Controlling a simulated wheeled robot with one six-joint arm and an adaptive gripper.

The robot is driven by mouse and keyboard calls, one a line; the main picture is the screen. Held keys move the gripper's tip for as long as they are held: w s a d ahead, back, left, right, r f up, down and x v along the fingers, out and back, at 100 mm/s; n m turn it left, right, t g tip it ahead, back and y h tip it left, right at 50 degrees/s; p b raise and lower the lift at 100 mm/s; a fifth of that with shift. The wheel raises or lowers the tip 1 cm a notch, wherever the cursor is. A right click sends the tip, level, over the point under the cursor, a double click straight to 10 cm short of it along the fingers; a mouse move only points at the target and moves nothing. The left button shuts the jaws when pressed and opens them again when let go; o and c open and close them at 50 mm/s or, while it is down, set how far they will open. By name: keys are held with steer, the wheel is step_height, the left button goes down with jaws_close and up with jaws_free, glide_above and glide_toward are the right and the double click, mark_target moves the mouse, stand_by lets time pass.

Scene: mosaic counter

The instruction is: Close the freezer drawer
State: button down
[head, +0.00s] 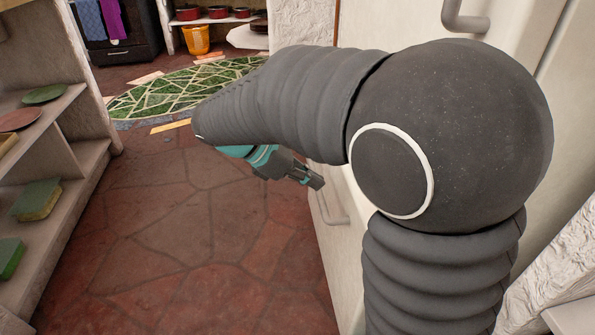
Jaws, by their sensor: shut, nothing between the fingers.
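The cream-white fridge-freezer front (520,30) stands on the right, largely hidden behind my dark arm. A grey bar handle (468,24) shows on its upper part. A lower pale handle (325,212) shows on the lower front, which looks like the freezer drawer (345,262). How far the drawer stands out cannot be told. My gripper (316,183) is shut and empty. It is just above and left of the lower handle in the picture; whether it touches the handle is unclear.
Red-brown stone floor (215,250) lies clear left of the drawer. Pale shelves (75,140) with plates and green-yellow sponges stand at the left. A green mosaic oval (170,90), a dark oven (120,45) and an orange bucket (196,40) are at the back.

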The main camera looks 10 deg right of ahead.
steer(key=d, duration=0.2)
steer(key=d+f, duration=0.1)
steer(key=shift+d, duration=0.35)
steer(key=shift+d+r+b, duration=0.1)
steer(key=shift+d+b, duration=0.25)
steer(key=shift+d, duration=0.3)
